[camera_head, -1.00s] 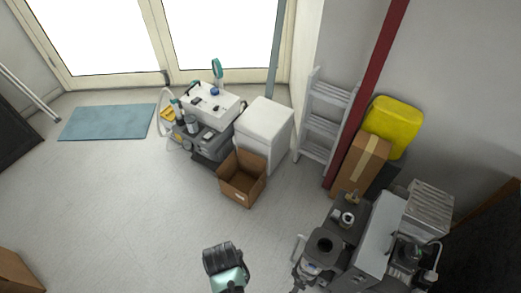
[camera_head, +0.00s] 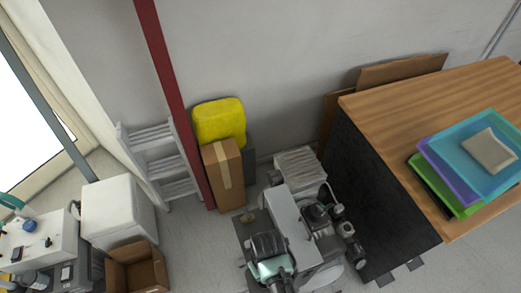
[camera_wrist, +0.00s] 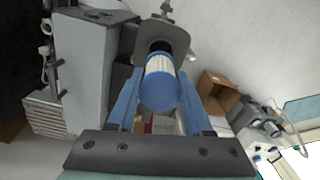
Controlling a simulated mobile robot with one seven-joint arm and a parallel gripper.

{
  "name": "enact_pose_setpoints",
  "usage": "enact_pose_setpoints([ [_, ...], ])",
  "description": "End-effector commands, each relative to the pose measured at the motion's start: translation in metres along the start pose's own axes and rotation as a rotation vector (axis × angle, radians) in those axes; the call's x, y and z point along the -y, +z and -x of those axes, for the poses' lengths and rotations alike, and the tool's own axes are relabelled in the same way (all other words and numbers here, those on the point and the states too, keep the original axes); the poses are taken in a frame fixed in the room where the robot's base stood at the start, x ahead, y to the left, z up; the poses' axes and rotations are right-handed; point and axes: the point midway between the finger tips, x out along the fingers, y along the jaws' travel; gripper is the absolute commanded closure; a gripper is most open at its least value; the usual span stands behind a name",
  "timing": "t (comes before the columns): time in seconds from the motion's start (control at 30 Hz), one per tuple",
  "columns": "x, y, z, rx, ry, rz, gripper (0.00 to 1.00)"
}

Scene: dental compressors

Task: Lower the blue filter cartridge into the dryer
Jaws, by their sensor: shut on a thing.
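The filter cartridge (camera_wrist: 160,90) has a blue end cap and a white pleated body. In the wrist view it sits between the two blue fingers of my gripper (camera_wrist: 160,82), which is shut on it. Beyond its far end is the dryer (camera_wrist: 176,34), a grey housing with a dark round opening. The cartridge's white end overlaps the opening; I cannot tell whether it is inside or just above. In the head view my gripper (camera_head: 268,247) is over the compressor unit's left side, and its wrist and body hide the cartridge and the dryer opening.
A grey cabinet (camera_head: 287,225) and a compressor (camera_head: 322,217) stand right of my gripper. A wooden-topped table (camera_head: 400,105) with trays is to the right. An open carton (camera_head: 137,268) lies left.

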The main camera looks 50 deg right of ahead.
Motion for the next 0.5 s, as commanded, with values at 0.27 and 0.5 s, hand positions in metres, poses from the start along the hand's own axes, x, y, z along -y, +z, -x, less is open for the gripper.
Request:
enact_pose_setpoints([
  [0.27, 0.001, -0.001, -0.025, -0.001, 0.0, 0.001, 1.0],
  [0.5, 0.001, -0.001, -0.048, -0.001, 0.0, 0.001, 1.0],
])
